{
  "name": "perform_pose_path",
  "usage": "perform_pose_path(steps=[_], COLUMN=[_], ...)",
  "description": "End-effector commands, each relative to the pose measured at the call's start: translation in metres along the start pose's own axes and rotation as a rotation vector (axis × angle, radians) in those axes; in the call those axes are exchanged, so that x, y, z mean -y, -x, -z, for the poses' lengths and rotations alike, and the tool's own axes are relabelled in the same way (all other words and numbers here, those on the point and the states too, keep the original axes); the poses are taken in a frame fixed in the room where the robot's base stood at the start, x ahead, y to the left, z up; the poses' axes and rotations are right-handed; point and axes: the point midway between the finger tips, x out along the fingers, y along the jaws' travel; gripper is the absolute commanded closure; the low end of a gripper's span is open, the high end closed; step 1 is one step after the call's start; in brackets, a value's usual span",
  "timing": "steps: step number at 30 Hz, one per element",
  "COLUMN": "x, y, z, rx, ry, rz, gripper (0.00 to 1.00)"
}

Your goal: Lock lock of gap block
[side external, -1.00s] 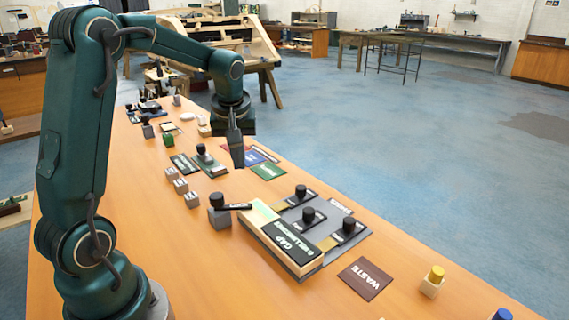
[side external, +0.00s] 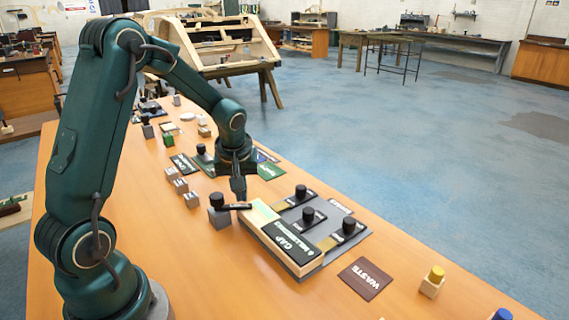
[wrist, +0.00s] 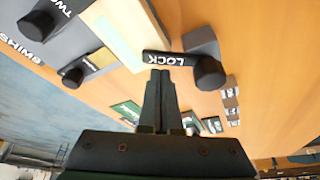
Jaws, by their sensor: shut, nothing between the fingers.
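The gap block (side external: 292,243) is a long wooden block with a black "GAP" label, and its pale green end faces the lock. The lock (side external: 219,217) is a grey block with a black knob and a black lever (side external: 238,206) that reaches right to the gap block's end. In the wrist view the lever (wrist: 166,59) reads "LOCK" and its tip lies at the pale block (wrist: 118,30). My gripper (side external: 240,199) is shut and empty, pointing down right beside the lever. In the wrist view its fingertips (wrist: 160,76) are just by the lever's edge; I cannot tell whether they touch.
Several knobbed spacer blocks (side external: 308,215) sit on the grey base right of the gap block. Small grey-white blocks (side external: 181,186) stand left of the lock. A brown "WASTE" mat (side external: 366,278) lies at the front right. Bare table (side external: 190,255) is free in front of the lock.

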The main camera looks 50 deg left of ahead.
Motion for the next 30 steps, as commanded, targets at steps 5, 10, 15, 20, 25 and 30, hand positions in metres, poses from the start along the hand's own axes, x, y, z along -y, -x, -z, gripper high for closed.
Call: perform_pose_path(steps=[5,10,15,20,25,30], x=[0.0,0.0,0.0,0.0,0.0,0.001], y=[0.0,0.001,0.004,0.007,0.006,0.006], z=[0.0,-0.002,-0.013,-0.021,-0.022,-0.022], rx=[0.0,0.0,0.001,0.002,0.006,0.01], ry=[0.0,-0.011,-0.097,-0.118,-0.116,-0.115], rz=[0.0,-0.003,-0.032,-0.039,-0.036,-0.033], gripper=[1.0,1.0,1.0,1.0,1.0,1.0])
